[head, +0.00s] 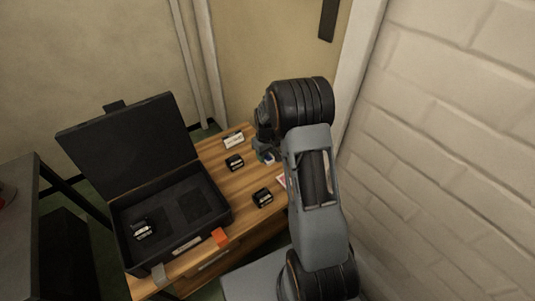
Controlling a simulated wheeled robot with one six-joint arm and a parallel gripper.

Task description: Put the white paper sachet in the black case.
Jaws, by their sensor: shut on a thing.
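The black case (122,210) stands open on the wooden table, its lid (130,145) tilted back. Its dark foam inside has square recesses, and a small dark item with a pale label (141,229) sits in the left part. My gripper (266,157) is low over the table's far right part, to the right of the case. It is shut on a small white thing with a bluish patch, seemingly the white paper sachet (268,158). The arm hides part of this spot, so the grip shows poorly.
Two small black boxes (234,162) (263,198) lie on the table (215,152) between case and gripper. A white card (233,140) is at the back, and a pinkish-white piece (281,181) lies beside my arm. An orange tag (220,237) is at the front. A brick wall (450,130) bounds the right.

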